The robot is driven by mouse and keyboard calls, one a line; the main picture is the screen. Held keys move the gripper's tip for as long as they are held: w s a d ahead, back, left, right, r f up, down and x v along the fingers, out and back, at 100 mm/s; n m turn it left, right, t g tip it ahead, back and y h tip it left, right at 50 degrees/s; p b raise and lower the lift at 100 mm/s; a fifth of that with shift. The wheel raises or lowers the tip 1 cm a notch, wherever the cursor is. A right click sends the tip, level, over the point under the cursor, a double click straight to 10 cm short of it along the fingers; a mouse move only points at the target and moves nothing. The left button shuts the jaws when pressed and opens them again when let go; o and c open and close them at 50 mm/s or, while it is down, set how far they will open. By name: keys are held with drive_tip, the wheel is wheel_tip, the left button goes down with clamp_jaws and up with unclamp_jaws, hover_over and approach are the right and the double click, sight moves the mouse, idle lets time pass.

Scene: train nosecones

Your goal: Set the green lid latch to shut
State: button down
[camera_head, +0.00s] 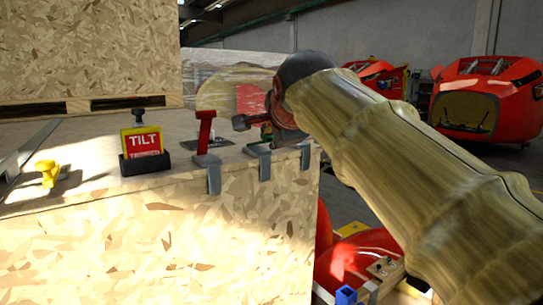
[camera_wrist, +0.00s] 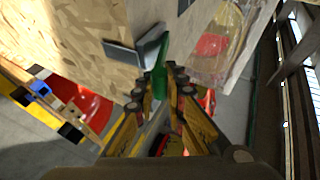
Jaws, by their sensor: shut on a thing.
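The green lid latch (camera_wrist: 161,62) shows in the wrist view as a green lever rising from the crate's edge beside a grey metal bracket (camera_wrist: 122,53). My gripper (camera_wrist: 160,92) has its fingers on both sides of the lever's near end and is shut on it. In the head view my gripper (camera_head: 250,122) is at the right end of the wooden crate (camera_head: 150,240), above the grey clips on its top edge. My own gripper and arm mostly hide the green latch there. The latch's exact angle is hard to tell.
A red latch lever (camera_head: 204,130) stands upright left of my gripper. A yellow TILT indicator (camera_head: 143,143) and a yellow knob (camera_head: 47,172) are on the lid. A larger crate (camera_head: 90,50) stands behind. Red nosecones (camera_head: 487,98) stand on the floor at right.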

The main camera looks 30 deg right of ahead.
drive_tip(key=f+t+b, duration=0.1)
drive_tip(key=b, duration=0.2)
drive_tip(key=f+b, duration=0.2)
drive_tip(key=b, duration=0.1)
drive_tip(key=shift+s+t, duration=0.3)
drive_tip(key=shift+t, duration=0.1)
drive_tip(key=shift+f+b, duration=0.15)
drive_tip(key=shift+b, duration=0.25)
drive_tip(key=c, duration=1.8)
unclamp_jaws()
drive_tip(key=v, duration=1.2)
drive_tip(key=shift+a, duration=0.15)
